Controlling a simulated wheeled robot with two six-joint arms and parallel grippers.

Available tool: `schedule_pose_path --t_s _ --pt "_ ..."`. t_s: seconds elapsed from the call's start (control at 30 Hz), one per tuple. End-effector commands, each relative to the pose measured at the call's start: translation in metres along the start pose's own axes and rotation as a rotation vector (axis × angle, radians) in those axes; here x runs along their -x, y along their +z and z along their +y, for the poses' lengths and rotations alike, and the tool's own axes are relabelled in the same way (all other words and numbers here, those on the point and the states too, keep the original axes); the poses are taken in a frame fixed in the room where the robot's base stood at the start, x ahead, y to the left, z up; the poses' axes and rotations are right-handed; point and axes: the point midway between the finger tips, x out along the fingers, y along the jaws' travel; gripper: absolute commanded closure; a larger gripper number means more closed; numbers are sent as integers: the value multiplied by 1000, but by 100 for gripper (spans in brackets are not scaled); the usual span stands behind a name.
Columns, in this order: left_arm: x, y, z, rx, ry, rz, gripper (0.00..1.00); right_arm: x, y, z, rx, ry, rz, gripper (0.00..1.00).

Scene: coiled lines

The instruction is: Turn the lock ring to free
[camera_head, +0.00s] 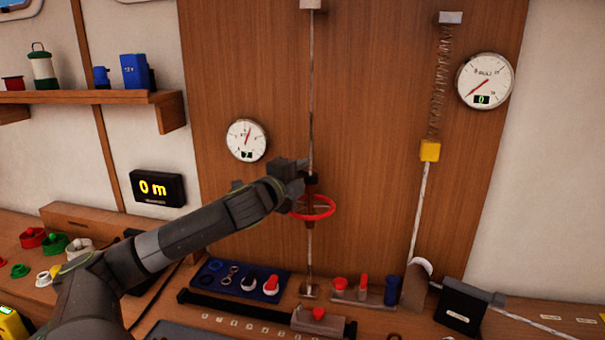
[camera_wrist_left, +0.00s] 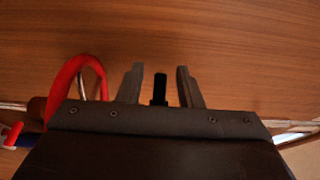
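A turnbuckle-like fitting with a red ring (camera_head: 325,208) sits on a vertical line in front of the wood panel. The red ring also shows at the left of the left wrist view (camera_wrist_left: 70,80). A dark collar (camera_head: 311,181) sits just above the red ring; I cannot tell for sure that it is the lock ring. My left gripper (camera_head: 300,170) is at the collar's height, close to the line. In the left wrist view its fingers (camera_wrist_left: 160,78) are apart, with a small black piece (camera_wrist_left: 159,88) between them and gaps on both sides. My right gripper is not in view.
A round dial (camera_head: 246,140) hangs left of the line and a larger dial (camera_head: 485,81) at right. A spring (camera_head: 440,85) with a yellow block (camera_head: 430,151) holds a second line. A blue tray (camera_head: 222,279) of small parts lies on the bench below.

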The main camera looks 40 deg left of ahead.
Motion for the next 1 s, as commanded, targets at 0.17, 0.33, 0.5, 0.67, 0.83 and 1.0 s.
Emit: schedule_pose_path --t_s 0.17,0.33,0.5,0.67,0.83,1.0 --pt "0 0 0 0 0 0 82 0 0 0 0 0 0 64" --pt "0 0 0 0 0 0 100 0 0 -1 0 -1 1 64" --pt "0 0 0 0 1 -2 100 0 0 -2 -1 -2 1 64" --pt "1 0 0 2 1 -25 100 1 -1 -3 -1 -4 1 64" --pt "3 0 0 6 0 -93 100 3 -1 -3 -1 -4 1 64" --pt "7 0 -1 9 -1 -212 100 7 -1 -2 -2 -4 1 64"
